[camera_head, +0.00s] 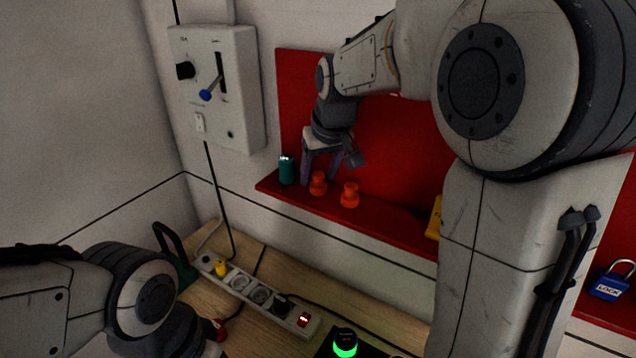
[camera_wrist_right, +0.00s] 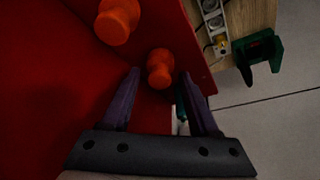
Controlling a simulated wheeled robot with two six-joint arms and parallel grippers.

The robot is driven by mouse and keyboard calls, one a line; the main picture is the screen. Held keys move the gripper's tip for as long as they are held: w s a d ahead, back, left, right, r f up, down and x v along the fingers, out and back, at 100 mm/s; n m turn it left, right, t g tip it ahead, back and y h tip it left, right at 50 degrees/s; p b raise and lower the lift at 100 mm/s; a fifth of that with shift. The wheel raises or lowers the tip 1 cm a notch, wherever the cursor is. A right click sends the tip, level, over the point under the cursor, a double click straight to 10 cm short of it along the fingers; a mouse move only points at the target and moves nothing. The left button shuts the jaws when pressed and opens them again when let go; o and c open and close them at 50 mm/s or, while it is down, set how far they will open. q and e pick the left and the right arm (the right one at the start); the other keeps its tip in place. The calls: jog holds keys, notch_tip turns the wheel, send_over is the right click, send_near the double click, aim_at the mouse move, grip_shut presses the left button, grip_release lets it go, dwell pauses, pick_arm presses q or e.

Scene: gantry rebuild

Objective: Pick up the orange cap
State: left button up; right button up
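Two orange caps stand side by side on the red shelf in the head view, a left one (camera_head: 318,184) and a right one (camera_head: 350,195). My right gripper (camera_head: 321,174) is just above and behind the left cap, with its purple fingers open and pointing down. In the right wrist view the open gripper (camera_wrist_right: 163,88) has one orange cap (camera_wrist_right: 160,70) lined up between its fingertips, a little beyond them. The other orange cap (camera_wrist_right: 118,20) is off to the left there. Nothing is held. My left arm shows at the lower left, its gripper out of frame.
A teal cylinder (camera_head: 286,170) stands left of the caps, close to a right finger. A yellow object (camera_head: 435,218) is at the shelf's right. Below are a power strip (camera_head: 258,293) and a green-lit button (camera_head: 345,343). A blue padlock (camera_head: 611,284) is far right.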

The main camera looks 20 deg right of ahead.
grip_shut()
jog(key=shift+r, duration=0.15)
